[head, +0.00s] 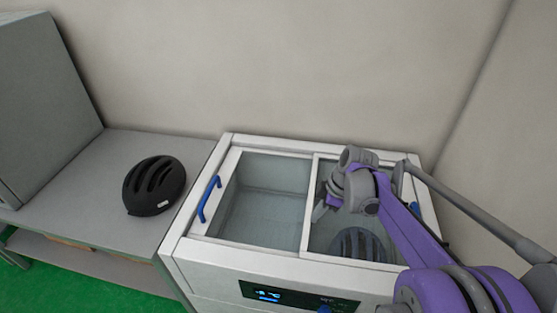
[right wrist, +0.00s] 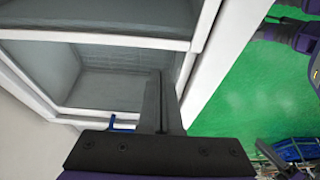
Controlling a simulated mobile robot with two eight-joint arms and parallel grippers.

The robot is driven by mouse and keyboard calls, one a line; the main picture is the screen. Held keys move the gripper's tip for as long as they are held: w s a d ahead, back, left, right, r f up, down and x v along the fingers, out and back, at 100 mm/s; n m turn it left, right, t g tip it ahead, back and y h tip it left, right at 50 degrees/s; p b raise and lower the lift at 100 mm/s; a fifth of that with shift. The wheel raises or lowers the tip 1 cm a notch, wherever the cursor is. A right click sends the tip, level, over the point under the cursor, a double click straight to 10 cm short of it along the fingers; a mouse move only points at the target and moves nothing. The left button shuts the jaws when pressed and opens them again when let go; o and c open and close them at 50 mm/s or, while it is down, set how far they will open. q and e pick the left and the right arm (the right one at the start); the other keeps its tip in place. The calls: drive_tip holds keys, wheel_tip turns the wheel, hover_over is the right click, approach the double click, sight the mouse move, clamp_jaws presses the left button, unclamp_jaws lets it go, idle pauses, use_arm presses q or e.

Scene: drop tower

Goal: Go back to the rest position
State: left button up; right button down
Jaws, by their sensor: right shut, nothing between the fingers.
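My right gripper (head: 323,208) is over the right half of a white chest (head: 232,251) with a glass-topped opening, its arm coming in from the right. In the right wrist view its fingers (right wrist: 162,103) are together with nothing between them. They stand over the chest's frame and glass, and I cannot tell if they touch it. My left gripper is in neither view.
A black helmet (head: 153,186) lies on the grey bench (head: 85,187) left of the chest. A dark ribbed helmet-like object (head: 358,245) shows in the chest's right half. A blue handle (head: 209,198) is on the left. A grey cabinet (head: 45,105) stands far left.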

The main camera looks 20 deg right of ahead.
drive_tip(key=s+a+f+m+t+h, duration=0.1)
drive_tip(key=s+a+m+t+h, duration=0.2)
drive_tip(key=s+a+m, duration=0.8)
drive_tip(key=s+a, duration=0.2)
drive_tip(key=s, duration=0.2)
drive_tip(key=shift+f, duration=0.25)
